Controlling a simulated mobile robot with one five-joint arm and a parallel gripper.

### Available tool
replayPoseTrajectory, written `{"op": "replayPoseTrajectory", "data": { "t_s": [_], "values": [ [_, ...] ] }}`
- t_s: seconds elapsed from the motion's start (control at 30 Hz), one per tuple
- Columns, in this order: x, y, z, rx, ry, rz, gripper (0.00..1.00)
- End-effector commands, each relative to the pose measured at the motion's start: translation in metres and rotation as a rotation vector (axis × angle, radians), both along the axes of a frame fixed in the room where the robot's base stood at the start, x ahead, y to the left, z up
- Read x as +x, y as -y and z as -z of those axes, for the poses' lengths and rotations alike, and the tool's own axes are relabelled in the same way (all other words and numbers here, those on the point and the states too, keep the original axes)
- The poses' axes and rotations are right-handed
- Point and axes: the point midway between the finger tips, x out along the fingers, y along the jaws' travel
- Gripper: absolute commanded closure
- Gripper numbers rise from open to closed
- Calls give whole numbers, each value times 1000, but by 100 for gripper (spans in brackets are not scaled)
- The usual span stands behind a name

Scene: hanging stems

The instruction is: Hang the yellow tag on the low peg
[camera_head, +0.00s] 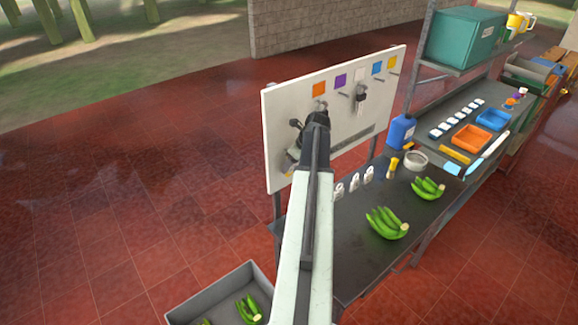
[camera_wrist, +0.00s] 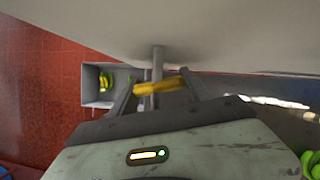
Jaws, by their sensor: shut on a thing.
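My gripper (camera_wrist: 160,88) is shut on the yellow tag (camera_wrist: 160,86), which shows as a yellow strip between the two fingers in the wrist view. A grey peg (camera_wrist: 158,58) sticks out from the pale board right at the tag. I cannot tell whether the tag is around the peg or only beside it. In the head view my gripper (camera_head: 292,152) is at the lower left of the white peg board (camera_head: 285,100), and my arm hides much of that area. A small yellow patch shows there, partly hidden.
The board has a row of coloured squares, with a dark item (camera_head: 361,94) hanging under the white one. Right of my arm is a dark bench (camera_head: 350,255) with green bananas (camera_head: 386,222), white tags and a blue jug (camera_head: 401,132). A grey crate (camera_head: 190,308) stands below left.

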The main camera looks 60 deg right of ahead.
Motion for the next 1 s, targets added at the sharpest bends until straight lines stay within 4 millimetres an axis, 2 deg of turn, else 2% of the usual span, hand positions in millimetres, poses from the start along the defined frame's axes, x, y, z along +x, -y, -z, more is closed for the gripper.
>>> {"op": "replayPoseTrajectory", "data": {
  "t_s": [0.27, 0.3, 0.37, 0.4, 0.67, 0.77, 0.87, 1.0],
  "values": [
    [0, 0, 0, 0, 0, 1, 82],
    [0, 0, 0, 0, 0, 1, 39],
    [0, 0, 0, 0, 0, 1, 22],
    [-1, 0, 0, 0, 0, 1, 19],
    [-1, 0, 0, 0, 0, 1, 19],
    [-2, 0, -7, 0, 0, 1, 19],
    [-7, 0, -23, 0, 0, 2, 19],
    [-19, -2, -57, 0, 2, 3, 19]
  ]
}}
